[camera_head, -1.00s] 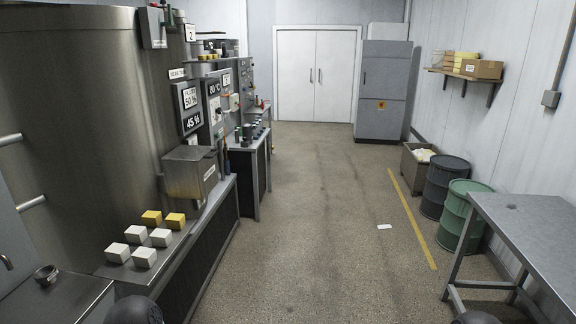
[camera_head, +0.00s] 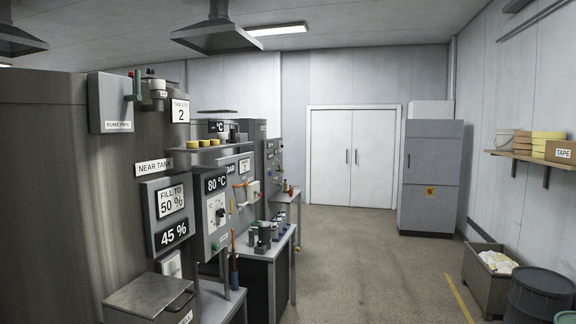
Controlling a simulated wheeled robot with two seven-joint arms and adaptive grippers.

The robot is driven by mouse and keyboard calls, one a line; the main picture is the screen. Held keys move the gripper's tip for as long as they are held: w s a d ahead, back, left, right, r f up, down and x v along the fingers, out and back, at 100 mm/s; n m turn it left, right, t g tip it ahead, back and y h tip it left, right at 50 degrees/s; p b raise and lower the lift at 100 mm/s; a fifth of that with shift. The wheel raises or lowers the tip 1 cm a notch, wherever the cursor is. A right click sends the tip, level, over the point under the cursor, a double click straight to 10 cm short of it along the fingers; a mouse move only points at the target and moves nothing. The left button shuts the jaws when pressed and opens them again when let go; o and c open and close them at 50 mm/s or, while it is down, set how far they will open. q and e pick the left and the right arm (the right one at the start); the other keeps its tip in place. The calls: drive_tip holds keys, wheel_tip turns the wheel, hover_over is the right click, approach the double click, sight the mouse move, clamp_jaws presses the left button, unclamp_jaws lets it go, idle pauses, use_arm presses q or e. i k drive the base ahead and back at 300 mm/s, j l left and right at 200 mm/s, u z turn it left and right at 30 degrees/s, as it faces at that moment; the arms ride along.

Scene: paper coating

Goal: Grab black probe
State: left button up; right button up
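No thing that I can name with certainty as the black probe shows. A grey box (camera_head: 110,103) with a small label, too small to read surely, hangs high on the steel tank at the left. Beside it are a green and red stick (camera_head: 138,86) and a pale holder (camera_head: 158,88) with a dark piece at it. A slim dark tool with an orange upper part (camera_head: 234,262) stands upright by the bench further back. Neither of my grippers is in view.
The steel tank (camera_head: 50,190) fills the left, with a display panel (camera_head: 168,216) and a lidded metal box (camera_head: 150,297). A bench (camera_head: 270,252) with small items stands beyond. The floor (camera_head: 360,270) is open towards the double doors (camera_head: 352,157). A bin and drums stand right.

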sight(232, 131)
drive_tip(key=i+l+u, duration=0.5)
drive_tip(key=i, duration=0.2)
drive_tip(key=i+z, duration=0.15)
drive_tip(key=z, duration=0.7)
drive_tip(key=i, duration=1.75)
drive_tip(key=i+u, duration=0.25)
drive_tip(key=u, duration=0.2)
drive_tip(key=i+l+u, duration=0.1)
drive_tip(key=i+u, duration=0.15)
drive_tip(key=u, duration=0.25)
drive_tip(key=i+l+u, duration=0.25)
drive_tip(key=u, duration=0.2)
